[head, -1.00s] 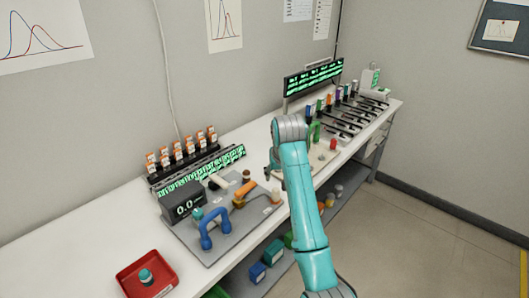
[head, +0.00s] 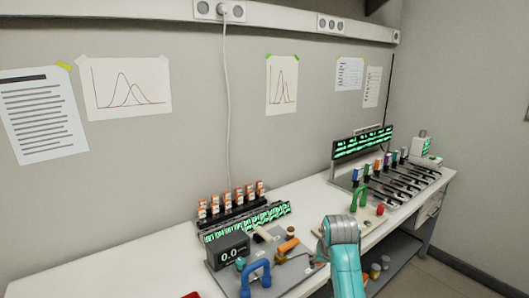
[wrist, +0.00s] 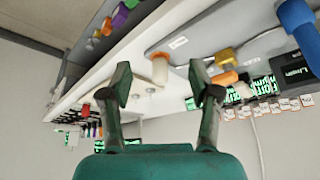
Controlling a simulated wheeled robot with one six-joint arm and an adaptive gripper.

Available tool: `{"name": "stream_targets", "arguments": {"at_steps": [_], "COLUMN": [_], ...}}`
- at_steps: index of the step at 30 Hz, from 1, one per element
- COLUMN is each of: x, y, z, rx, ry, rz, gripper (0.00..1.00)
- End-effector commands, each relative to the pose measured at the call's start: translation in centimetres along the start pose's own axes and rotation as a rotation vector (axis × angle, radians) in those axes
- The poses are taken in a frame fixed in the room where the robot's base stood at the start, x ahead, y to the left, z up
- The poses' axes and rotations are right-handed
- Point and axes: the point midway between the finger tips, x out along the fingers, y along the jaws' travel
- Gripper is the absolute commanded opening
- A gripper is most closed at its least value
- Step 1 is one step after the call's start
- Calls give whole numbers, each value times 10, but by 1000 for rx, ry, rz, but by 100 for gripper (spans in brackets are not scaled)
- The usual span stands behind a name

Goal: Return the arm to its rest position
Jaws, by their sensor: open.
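My teal arm (head: 346,262) rises from the bottom of the head view, its grey wrist joint in front of the bench's near edge. In the wrist view my gripper (wrist: 163,85) has its two dark fingers spread apart with nothing between them. In the head view the fingers are hidden or too small to make out. The wrist picture looks upside down, with the white bench (wrist: 112,65) beyond the fingers.
The bench (head: 315,192) runs along the wall. On it are a 0.0 display (head: 228,251), a blue handle (head: 255,277), a green handle (head: 358,198), a red knob (head: 380,210) and a rack of orange-capped vials (head: 230,205). Open floor (head: 445,280) lies at the right.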

Motion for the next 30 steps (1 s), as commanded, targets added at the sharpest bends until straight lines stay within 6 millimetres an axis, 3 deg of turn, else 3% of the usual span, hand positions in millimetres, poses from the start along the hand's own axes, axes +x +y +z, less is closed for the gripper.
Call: {"name": "stream_targets", "arguments": {"at_steps": [8,12,18,24,30], "x": [50,78,106,118,114], "y": [4,8,13,19,25], "z": [56,101,168,236,302], "rx": [-9,-16,-25,-34,-42], "ry": [58,109,185,260,336], "rz": [-7,-13,-22,-30,-39], "gripper": [62,62,62,62,62]}}
